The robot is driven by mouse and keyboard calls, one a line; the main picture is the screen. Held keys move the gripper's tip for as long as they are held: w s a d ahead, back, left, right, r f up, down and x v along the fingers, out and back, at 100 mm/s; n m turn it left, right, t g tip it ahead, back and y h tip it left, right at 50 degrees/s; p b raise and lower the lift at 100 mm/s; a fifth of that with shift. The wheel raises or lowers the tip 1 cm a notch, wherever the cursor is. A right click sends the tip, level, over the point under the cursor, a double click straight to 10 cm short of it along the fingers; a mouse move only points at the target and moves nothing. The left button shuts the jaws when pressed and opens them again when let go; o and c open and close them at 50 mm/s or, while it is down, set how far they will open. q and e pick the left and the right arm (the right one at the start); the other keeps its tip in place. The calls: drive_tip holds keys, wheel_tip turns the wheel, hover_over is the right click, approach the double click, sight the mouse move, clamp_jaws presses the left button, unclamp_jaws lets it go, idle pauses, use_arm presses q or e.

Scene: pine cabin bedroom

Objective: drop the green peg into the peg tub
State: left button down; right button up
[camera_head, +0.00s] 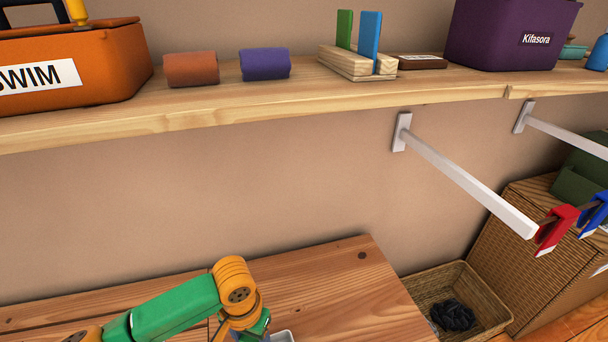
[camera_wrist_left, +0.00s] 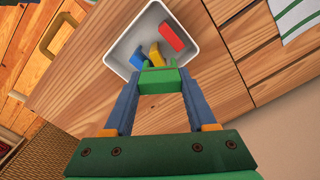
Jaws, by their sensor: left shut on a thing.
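The green peg (camera_wrist_left: 160,81) is held between the fingertips of my left gripper (camera_wrist_left: 159,84) in the left wrist view. The gripper is shut on it. The peg tub (camera_wrist_left: 113,58) is a white, open tray on a wooden surface. A blue peg (camera_wrist_left: 137,57), a yellow peg (camera_wrist_left: 156,54) and a red peg (camera_wrist_left: 171,36) lie in it. The green peg overlaps the tub's near edge in this view; its height above the tub is hard to tell. In the head view my left arm reaches the bottom edge, beside a sliver of the tub (camera_head: 283,337). My right gripper is not in view.
A wooden shelf (camera_head: 300,95) above bears an orange SWIM bin (camera_head: 100,62), two rolls, a wooden stand and a purple bin (camera_head: 513,32). White bracket rods (camera_head: 468,183) stick out below, with red and blue clips. A wicker basket (camera_head: 460,280) stands right of the wooden surface (camera_head: 345,290).

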sight(251, 340)
use_arm(q)
drive_tip(key=shift+c, duration=0.6)
unclamp_jaws()
drive_tip(key=shift+r, duration=0.1)
wheel_tip(251, 340, up, 7)
drive_tip(key=shift+r+p, duration=0.1)
drive_tip(key=shift+p, duration=0.85)
